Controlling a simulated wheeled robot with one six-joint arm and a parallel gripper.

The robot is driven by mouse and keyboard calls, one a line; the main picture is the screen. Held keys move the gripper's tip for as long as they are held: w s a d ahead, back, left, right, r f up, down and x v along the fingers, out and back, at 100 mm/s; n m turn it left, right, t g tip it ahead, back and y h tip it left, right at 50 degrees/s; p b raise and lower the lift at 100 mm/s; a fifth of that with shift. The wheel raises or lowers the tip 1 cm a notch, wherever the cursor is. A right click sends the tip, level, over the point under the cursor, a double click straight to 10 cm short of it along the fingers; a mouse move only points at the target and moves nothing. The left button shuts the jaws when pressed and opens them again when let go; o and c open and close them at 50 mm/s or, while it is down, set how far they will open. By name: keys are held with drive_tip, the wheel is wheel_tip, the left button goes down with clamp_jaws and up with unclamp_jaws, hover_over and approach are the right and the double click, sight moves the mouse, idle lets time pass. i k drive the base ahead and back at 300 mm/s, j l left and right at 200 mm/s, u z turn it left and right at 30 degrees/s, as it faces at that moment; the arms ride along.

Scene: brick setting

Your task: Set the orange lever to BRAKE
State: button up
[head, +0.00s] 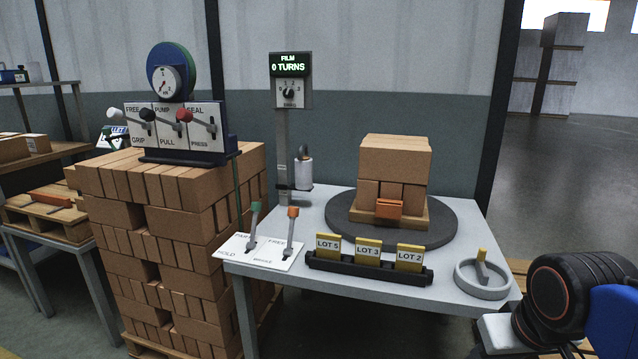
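The orange lever (292,213) stands on a white plate (235,251) at the table's left front corner. Its orange knob is up, and its dark shaft slopes down to a slot in the plate. The knob is at the far end, near a small label that looks like FREE; the label at the plate's near edge looks like BRAKE. A green lever (255,208) stands just left of it, with HOLD printed at the near left. Dark and blue parts of my arm show at the lower right, well away from the levers. My gripper's fingers are not seen.
The table (330,292) also carries a dark turntable (345,225) with stacked bricks, a rack (370,270) of yellow lot cards and a grey ring with a yellow-tipped handle (482,278). A tall brick stack (170,215) with a three-lever panel (180,127) stands left.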

sight(293, 211)
drive_tip(key=j+z, duration=0.15)
drive_tip(key=z, duration=0.25)
drive_tip(key=j+z, duration=0.2)
drive_tip(key=z, duration=0.15)
drive_tip(key=j+z, duration=0.25)
drive_tip(key=j, duration=0.45)
drive_tip(key=j+z, duration=0.25)
drive_tip(key=j, duration=0.45)
drive_tip(key=k+j+z, duration=0.2)
drive_tip(key=j, duration=0.45)
drive_tip(key=k+j, duration=0.1)
drive_tip(key=j, duration=0.75)
drive_tip(key=k+j, duration=0.15)
drive_tip(key=j, duration=0.3)
drive_tip(key=k+j, duration=0.1)
drive_tip(key=j, duration=0.35)
drive_tip(key=k+j+z, duration=0.1)
drive_tip(key=j, duration=0.35)
drive_tip(key=i+l+z, duration=0.2)
drive_tip(key=i+l, duration=0.5)
drive_tip(key=i+l+u, duration=0.1)
drive_tip(key=l+u, duration=0.2)
drive_tip(key=l, duration=0.3)
